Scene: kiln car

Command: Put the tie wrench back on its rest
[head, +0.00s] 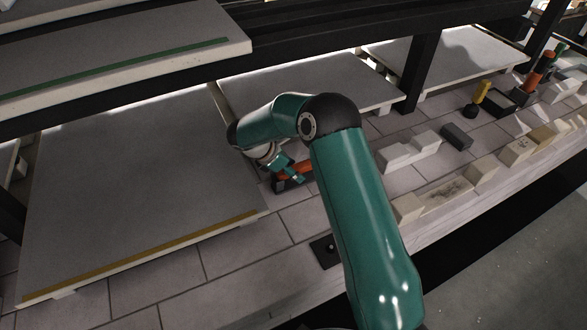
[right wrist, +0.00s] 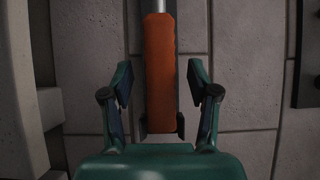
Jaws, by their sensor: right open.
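A tool with an orange handle (right wrist: 160,65) and a silver shaft (right wrist: 159,5), which looks like the tie wrench, lies in the right wrist view. My right gripper (right wrist: 160,85) is open, with one finger on each side of the handle and a gap on both sides. The handle's near end meets a small dark bracket (right wrist: 180,126), perhaps part of a rest. In the head view the orange handle (head: 302,167) shows partly behind my right gripper (head: 293,172). My arm hides the rest of the tool there. My left gripper is not in view.
A large grey slab (head: 130,190) lies left of my arm. A dark plate (head: 325,252) lies on the paving nearer me. Pale blocks (head: 407,208) line the right edge, and a yellow-handled tool (head: 481,92) stands farther back. Black beams (head: 420,65) frame the back.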

